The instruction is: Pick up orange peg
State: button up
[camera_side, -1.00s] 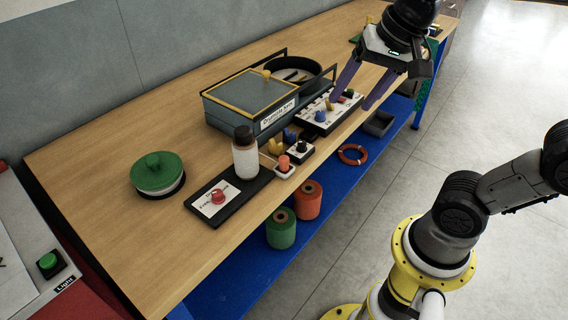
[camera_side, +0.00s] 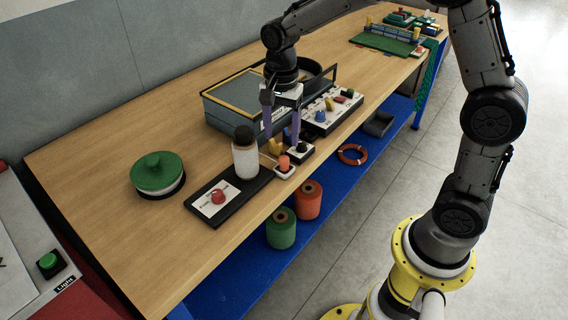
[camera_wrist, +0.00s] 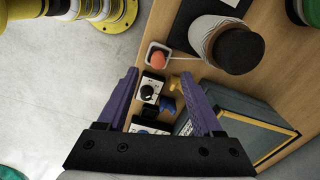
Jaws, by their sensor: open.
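The orange peg (camera_side: 284,162) stands upright in a small white square holder near the table's front edge. In the wrist view the peg (camera_wrist: 158,58) shows as a rounded orange top, just beyond the fingertips. My gripper (camera_side: 282,138) points down with its two purple fingers apart and nothing between them. It hangs a little behind and above the peg, over the yellow piece and the small knob box. In the wrist view the gripper (camera_wrist: 159,73) frames the knob box between its fingers.
A white bottle with a dark cap (camera_side: 246,158) stands close left of the peg. A small black-knob box (camera_side: 300,150), a yellow piece (camera_side: 274,146) and a blue piece (camera_side: 288,135) crowd its right side. The blue-grey organizer box (camera_side: 225,108) is behind.

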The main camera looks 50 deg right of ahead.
aim_at(284, 158)
jog(key=shift+d+f, duration=0.2)
jog(key=shift+f, duration=1.95)
jog(key=shift+d+f, duration=0.15)
jog(key=shift+f, duration=2)
grip_shut()
